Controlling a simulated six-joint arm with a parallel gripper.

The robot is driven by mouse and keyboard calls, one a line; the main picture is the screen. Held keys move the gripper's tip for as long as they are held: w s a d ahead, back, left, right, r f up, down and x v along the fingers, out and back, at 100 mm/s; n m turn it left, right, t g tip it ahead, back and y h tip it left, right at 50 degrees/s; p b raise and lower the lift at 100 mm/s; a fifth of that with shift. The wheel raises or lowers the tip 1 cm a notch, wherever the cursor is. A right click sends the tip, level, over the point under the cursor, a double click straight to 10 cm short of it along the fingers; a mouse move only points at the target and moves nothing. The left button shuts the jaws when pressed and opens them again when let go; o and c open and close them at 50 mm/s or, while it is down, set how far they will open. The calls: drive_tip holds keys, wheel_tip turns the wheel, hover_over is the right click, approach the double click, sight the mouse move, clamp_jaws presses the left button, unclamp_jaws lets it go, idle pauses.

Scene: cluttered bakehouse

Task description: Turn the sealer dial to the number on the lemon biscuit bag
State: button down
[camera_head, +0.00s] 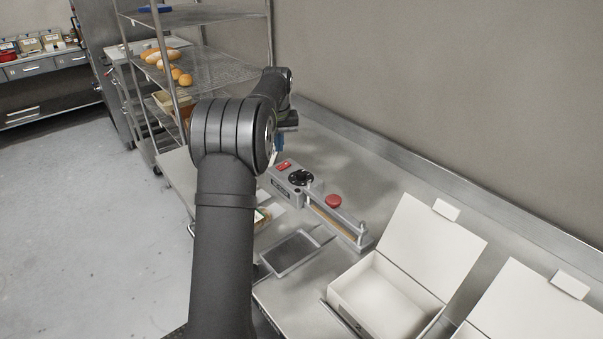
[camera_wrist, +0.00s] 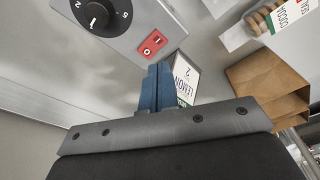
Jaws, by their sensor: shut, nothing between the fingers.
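The grey sealer (camera_head: 318,204) stands on the steel counter, with a black dial (camera_head: 302,178) on top. In the wrist view the dial (camera_wrist: 97,16) is cut by the top edge; a 2 and a 5 show beside it, and a white mark is on its knob. I cannot tell which number it points at. A white label (camera_wrist: 184,78) reads LEMON with a 2; my fingers partly cover it, and its bag is not clear. My gripper (camera_wrist: 158,68) has blue fingers shut together, empty, apart from the dial. In the head view my arm hides most of it.
A red switch (camera_wrist: 152,43) sits on the sealer beside the dial. A cocoa biscuit bag (camera_wrist: 262,20) and a brown paper item (camera_wrist: 270,85) lie nearby. A grey tray (camera_head: 291,253) and an open white box (camera_head: 385,300) stand in front. A bread rack (camera_head: 205,66) stands behind.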

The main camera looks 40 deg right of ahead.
drive_tip(key=c, duration=1.8)
unclamp_jaws()
drive_tip(key=shift+c, duration=0.2)
drive_tip(key=o, duration=0.3)
drive_tip(key=shift+s+r, duration=0.3)
drive_tip(key=shift+r, duration=0.05)
drive_tip(key=o, duration=0.4)
drive_tip(key=shift+m+t+h, duration=0.4)
drive_tip(key=shift+m+h, duration=0.1)
drive_tip(key=shift+m, duration=0.2)
drive_tip(key=s+r, duration=0.4)
drive_tip(key=s, duration=0.1)
drive_tip(key=shift+s+a+r, duration=0.1)
drive_tip(key=shift+a+r, duration=0.25)
drive_tip(key=shift+r, duration=0.05)
drive_tip(key=shift+o, duration=0.2)
drive_tip(key=s+a+r+m+h, duration=0.1)
drive_tip(key=s+a+r+m, duration=0.1)
drive_tip(key=s+r, duration=0.4)
approach(301, 172)
drive_tip(key=shift+t, duration=0.4)
drive_tip(key=x, duration=0.8)
drive_tip(key=shift+s+f, duration=0.25)
drive_tip(key=shift+f, duration=0.15)
